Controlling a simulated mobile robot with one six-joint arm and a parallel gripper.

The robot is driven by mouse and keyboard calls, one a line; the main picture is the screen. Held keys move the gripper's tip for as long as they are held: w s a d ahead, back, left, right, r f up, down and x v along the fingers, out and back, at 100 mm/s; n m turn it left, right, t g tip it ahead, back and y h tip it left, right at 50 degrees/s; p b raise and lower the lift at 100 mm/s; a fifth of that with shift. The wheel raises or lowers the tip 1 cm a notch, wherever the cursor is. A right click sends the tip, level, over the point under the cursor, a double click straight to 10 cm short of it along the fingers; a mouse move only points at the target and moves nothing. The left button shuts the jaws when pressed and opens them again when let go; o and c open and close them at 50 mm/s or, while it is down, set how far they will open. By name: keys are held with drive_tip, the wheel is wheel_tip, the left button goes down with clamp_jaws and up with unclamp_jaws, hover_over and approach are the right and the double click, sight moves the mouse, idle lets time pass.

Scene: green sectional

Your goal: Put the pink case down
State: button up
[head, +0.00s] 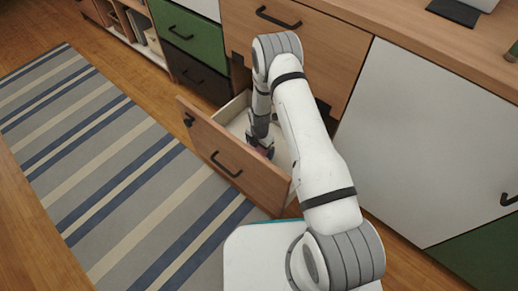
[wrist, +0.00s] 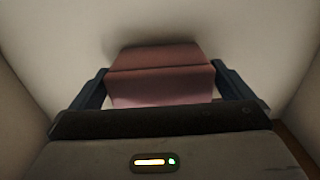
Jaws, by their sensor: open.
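The pink case (wrist: 160,75) shows in the wrist view, a pink box with a seam across it, in the drawer with the pale inside. My gripper (wrist: 160,88) is open, with one dark finger on each side of the case. In the head view my gripper (head: 262,147) reaches down into the open wooden drawer (head: 232,157). The case is mostly hidden there by my gripper. The wrist view shows a narrow gap at the right finger; contact at the left finger is hard to tell. The underside of the case is hidden.
The drawer's pale walls (wrist: 35,45) stand close on both sides of my gripper. A closed wooden drawer front (head: 290,45) is above, and a white cabinet door (head: 425,135) is to the right. A striped rug (head: 110,170) covers the floor at left.

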wheel_tip(320, 180, up, 10)
drive_tip(key=p, duration=0.3)
drive_tip(key=shift+f, duration=0.25)
